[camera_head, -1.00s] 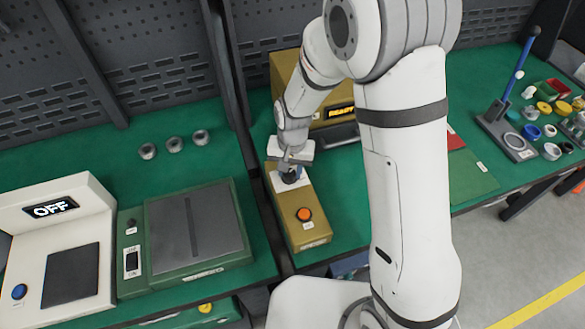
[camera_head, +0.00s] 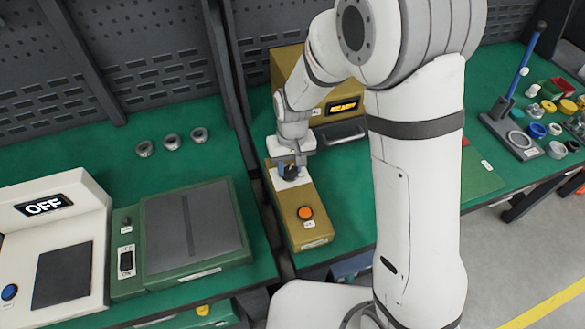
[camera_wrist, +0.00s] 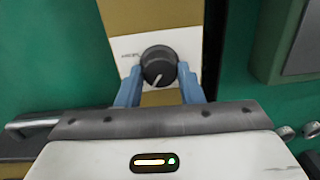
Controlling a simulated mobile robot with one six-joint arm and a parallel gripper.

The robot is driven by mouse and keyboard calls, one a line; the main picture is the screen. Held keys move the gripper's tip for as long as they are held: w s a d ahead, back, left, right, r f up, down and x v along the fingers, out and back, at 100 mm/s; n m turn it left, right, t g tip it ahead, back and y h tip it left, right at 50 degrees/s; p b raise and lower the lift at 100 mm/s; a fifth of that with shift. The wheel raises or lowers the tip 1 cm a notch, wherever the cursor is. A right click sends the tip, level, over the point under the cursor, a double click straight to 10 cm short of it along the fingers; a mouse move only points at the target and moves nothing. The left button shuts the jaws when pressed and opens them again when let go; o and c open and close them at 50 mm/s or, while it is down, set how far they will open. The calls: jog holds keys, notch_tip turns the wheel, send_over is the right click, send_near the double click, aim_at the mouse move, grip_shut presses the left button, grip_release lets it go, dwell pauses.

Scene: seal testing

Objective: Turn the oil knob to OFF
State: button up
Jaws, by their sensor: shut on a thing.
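The oil knob is a round black knob (camera_wrist: 159,66) with a pale pointer line, on a white plate of a tan control box (camera_head: 312,222). In the wrist view the pointer slants toward the lower left. My gripper (camera_wrist: 160,82) has its two blue fingers on either side of the knob, shut on it. In the head view my gripper (camera_head: 291,168) is over the far end of the tan box and partly hides the knob. Lettering on the plate is too small to read.
An orange button (camera_head: 305,212) is on the near end of the tan box. A yellow machine (camera_head: 290,68) with a lit display stands behind. A white unit (camera_head: 90,215) showing OFF and a green-framed plate (camera_head: 232,258) are at left. Several metal rings (camera_head: 172,141) lie behind them.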

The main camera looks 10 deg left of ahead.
aim_at(291, 168)
jog(key=n+b, duration=0.1)
jog(key=n, duration=0.2)
jog(key=shift+d+f+n+b, duration=0.1)
jog(key=shift+f+n+b, duration=0.05)
jog(key=shift+n+b, duration=0.75)
jog(key=shift+n, duration=1.1)
jog(key=o, duration=0.8)
jog(key=shift+w+d, duration=0.1)
jog(key=shift+c, duration=0.2)
jog(key=shift+o, duration=1)
jog(key=shift+r, duration=0.35)
notch_tip(291, 168, up, 7)
jog(key=shift+w+r, duration=0.1)
jog(key=shift+r, duration=0.1)
